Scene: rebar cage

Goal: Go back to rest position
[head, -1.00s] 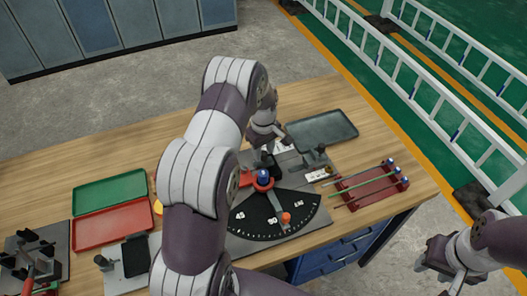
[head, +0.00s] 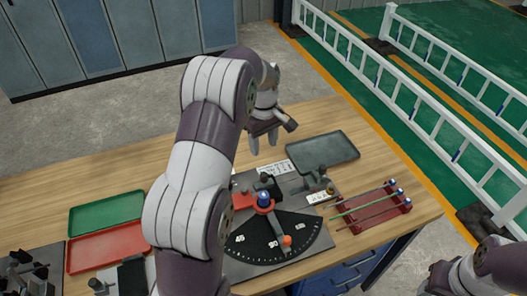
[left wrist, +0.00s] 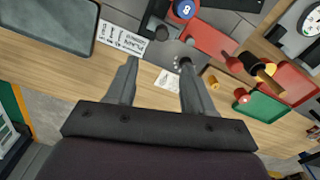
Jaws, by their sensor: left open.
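My left gripper (head: 263,141) is open and empty in the head view, raised near the far side of the bending plate. The left wrist view shows its two spread fingers (left wrist: 159,66) with nothing between them. The bending plate with its black angle dial (head: 275,238) lies on the table, with a blue-topped post (head: 264,200) and an orange knob (head: 287,240). My right gripper (head: 440,278) is at the bottom right edge, partly cut off; its jaws cannot be made out.
A red rack (head: 375,207) holding thin rods stands at the table's right. A grey tray (head: 323,151) lies behind the plate. Green (head: 105,213) and red (head: 105,250) trays lie at left. White railings (head: 400,85) stand beyond the table.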

